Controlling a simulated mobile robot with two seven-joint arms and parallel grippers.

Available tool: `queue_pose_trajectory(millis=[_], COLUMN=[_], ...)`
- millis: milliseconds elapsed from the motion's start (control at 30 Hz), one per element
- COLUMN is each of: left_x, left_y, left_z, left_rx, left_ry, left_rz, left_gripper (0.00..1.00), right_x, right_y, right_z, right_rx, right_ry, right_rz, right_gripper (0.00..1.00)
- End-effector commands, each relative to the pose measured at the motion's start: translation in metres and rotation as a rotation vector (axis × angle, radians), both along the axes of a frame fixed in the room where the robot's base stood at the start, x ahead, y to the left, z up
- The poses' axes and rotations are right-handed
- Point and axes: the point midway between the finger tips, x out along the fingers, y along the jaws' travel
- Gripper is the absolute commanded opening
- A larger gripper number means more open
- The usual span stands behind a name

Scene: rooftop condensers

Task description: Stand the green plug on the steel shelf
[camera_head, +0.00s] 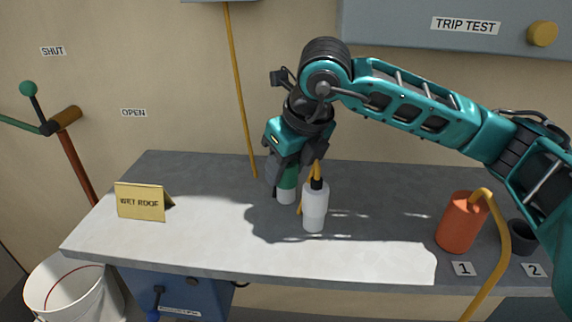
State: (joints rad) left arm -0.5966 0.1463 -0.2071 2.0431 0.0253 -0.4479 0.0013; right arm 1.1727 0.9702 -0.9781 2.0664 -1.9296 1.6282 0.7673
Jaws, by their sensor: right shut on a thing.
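My right gripper (287,172) is over the middle of the grey steel shelf (200,235), pointing down. It is shut on the green plug (287,178), a green piece with a pale lower end. The plug looks upright, its lower end at or just above the shelf top; I cannot tell if it touches. The gripper's fingers hide part of it. A white bottle with a black cap (314,208) stands just in front and to the right of the plug. My left gripper is not in view.
An orange cylinder (460,224) with a yellow hose stands at label 1, and a dark cup (520,237) by label 2. A folded yellow WET ROOF sign (140,202) stands at the left. A white bucket (70,290) is below. The shelf's left-centre is clear.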

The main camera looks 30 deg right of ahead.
Motion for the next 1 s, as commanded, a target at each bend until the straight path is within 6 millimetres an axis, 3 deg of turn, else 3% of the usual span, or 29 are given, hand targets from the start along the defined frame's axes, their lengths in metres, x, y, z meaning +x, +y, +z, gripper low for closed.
queue_pose_trajectory(millis=[33,67,300,667,1000], left_x=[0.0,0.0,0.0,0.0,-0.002], left_y=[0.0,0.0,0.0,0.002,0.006], left_z=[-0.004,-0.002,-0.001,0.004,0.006], left_rx=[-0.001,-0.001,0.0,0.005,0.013], left_ry=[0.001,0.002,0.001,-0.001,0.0], left_rz=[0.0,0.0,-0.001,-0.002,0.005], left_gripper=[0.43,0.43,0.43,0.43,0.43], right_x=[0.0,0.0,0.0,-0.001,-0.026], right_y=[0.0,0.0,0.0,0.0,-0.005], right_z=[-0.004,-0.002,-0.001,0.006,0.071], right_rx=[0.001,0.0,0.0,0.0,-0.001], right_ry=[0.0,0.0,0.001,-0.001,-0.005], right_rz=[0.0,0.0,0.0,0.0,0.001], right_gripper=[0.08,0.44,0.67,0.67,0.67])
